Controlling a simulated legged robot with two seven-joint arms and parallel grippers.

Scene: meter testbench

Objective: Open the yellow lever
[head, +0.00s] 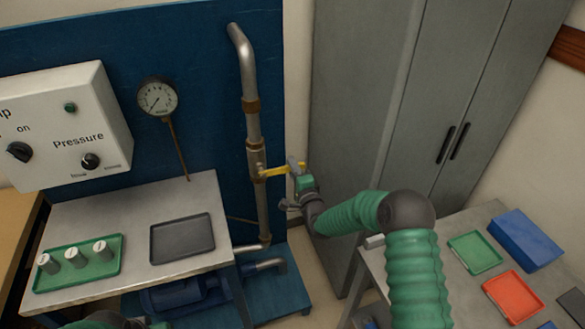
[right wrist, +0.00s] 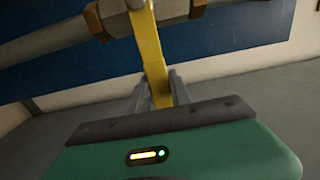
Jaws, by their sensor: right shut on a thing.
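The yellow lever (head: 275,171) sits on the valve of the vertical metal pipe (head: 262,205) and sticks out to the right, roughly level. My right gripper (head: 294,168) is at the lever's outer end. In the right wrist view the lever (right wrist: 150,50) runs down from the pipe valve (right wrist: 115,18) to between the fingers of my right gripper (right wrist: 160,92), which is shut on it. At the bottom left of the head view a small part of my left arm shows; its jaws cannot be made out.
A white control box (head: 62,125) and a gauge (head: 158,96) are on the blue panel (head: 205,80). A table with a green tray (head: 112,270) and a dark tray (head: 182,240) stands left. A grey cabinet (head: 365,110) stands behind my right arm. A table at right holds coloured trays.

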